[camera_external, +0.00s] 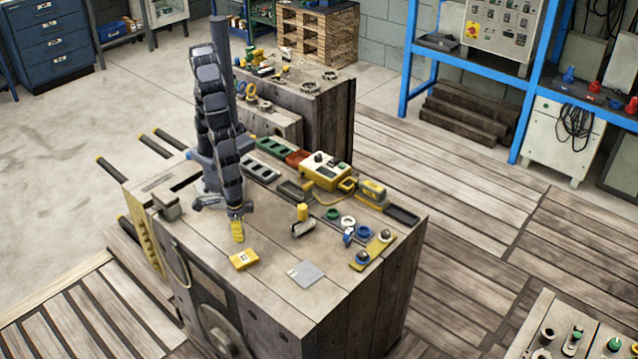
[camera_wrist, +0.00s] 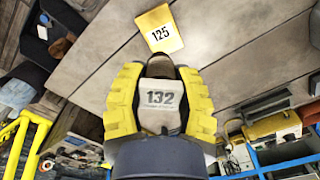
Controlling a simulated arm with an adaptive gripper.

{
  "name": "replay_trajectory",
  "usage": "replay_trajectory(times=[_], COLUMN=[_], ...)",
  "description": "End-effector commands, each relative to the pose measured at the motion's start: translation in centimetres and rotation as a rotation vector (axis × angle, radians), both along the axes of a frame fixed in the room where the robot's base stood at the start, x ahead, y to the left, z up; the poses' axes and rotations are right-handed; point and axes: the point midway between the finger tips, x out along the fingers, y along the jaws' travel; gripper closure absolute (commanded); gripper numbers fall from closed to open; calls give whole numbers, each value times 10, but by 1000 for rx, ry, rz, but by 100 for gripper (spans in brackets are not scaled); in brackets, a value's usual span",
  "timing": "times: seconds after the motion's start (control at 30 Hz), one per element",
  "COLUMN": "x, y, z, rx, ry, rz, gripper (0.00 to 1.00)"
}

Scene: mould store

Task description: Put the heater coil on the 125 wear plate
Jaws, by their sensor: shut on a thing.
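The 125 wear plate (camera_external: 243,259) is a small yellow plate flat on the bench, just in front of my gripper (camera_external: 237,238). In the wrist view the yellow plate (camera_wrist: 160,28), printed 125, lies beyond the fingertips, clear of them. My gripper also shows there (camera_wrist: 161,92); its yellow ribbed fingers are closed in around a thing. I take this to be the heater coil (camera_wrist: 177,60); a dark curved band shows between the fingertips, and the fingers hide most of it. A pale grey surface marked 132 (camera_wrist: 160,98) shows between the fingers; I cannot tell how far behind it is.
A bare grey plate (camera_external: 305,273) lies to the right of the yellow plate. Behind it are a yellow cylinder (camera_external: 302,212), a white ring (camera_external: 348,222) and a yellow instrument (camera_external: 326,170). The bench front around the two plates is clear.

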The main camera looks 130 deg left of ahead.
Motion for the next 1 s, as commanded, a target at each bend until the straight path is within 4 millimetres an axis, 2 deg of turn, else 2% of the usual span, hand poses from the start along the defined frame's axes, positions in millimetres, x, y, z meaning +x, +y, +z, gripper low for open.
replay_trajectory(times=[0.1, 0.53, 0.93, 0.97, 1.0], x=[-2, -2, 0, 0, 0], y=[1, 1, 1, 1, 1], z=[-20, -65, -71, -70, -70], rx=[3, 3, 0, 0, 0], ry=[6, 7, 1, 0, 0], rz=[1, 2, 2, 2, 2], gripper=[100, 100, 100, 57, 43])
